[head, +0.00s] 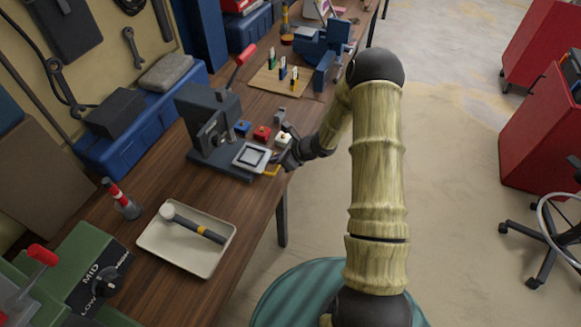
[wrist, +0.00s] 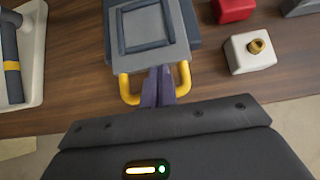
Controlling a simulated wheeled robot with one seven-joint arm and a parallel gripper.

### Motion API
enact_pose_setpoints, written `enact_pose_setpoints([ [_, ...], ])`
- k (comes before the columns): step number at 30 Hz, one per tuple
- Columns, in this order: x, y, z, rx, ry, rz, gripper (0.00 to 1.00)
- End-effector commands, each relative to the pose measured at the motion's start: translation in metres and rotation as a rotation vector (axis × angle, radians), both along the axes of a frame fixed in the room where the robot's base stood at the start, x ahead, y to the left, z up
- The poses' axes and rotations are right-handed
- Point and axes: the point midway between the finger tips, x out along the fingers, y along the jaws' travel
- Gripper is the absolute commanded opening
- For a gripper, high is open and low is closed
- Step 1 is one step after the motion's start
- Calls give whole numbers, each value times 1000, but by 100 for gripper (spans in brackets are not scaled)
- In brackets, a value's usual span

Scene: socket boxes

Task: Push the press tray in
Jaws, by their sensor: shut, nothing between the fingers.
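The press (head: 212,128) is a dark grey machine with a red-tipped lever, standing on the wooden workbench. Its press tray (head: 251,156) is a light grey plate with a dark square frame, sticking out toward the bench's front edge. The tray also shows at the top of the wrist view (wrist: 178,58), with a yellow U-shaped handle (wrist: 130,92) on its near side. My gripper (wrist: 160,75) is shut and empty. Its fingertips lie within the handle's outline, close to the tray's front edge. I cannot tell whether they touch it. In the head view my gripper (head: 284,158) is at the tray's front.
Right of the tray are a white socket box (wrist: 250,54) with a brass fitting, a red box (head: 262,133) and a blue box (head: 243,128). A cream tray (head: 160,240) holding a mallet lies to the left. The floor in front of the bench is open.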

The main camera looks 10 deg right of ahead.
Motion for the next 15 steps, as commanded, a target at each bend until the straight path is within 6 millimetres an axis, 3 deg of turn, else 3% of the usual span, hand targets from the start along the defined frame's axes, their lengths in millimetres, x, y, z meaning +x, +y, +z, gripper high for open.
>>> enact_pose_setpoints([
  [3, 21, 31, -5, -1, -2, 6, 0],
  [6, 34, 49, -4, -1, -1, 4, 0],
  [15, 43, 61, 0, 1, 0, 1, 0],
])
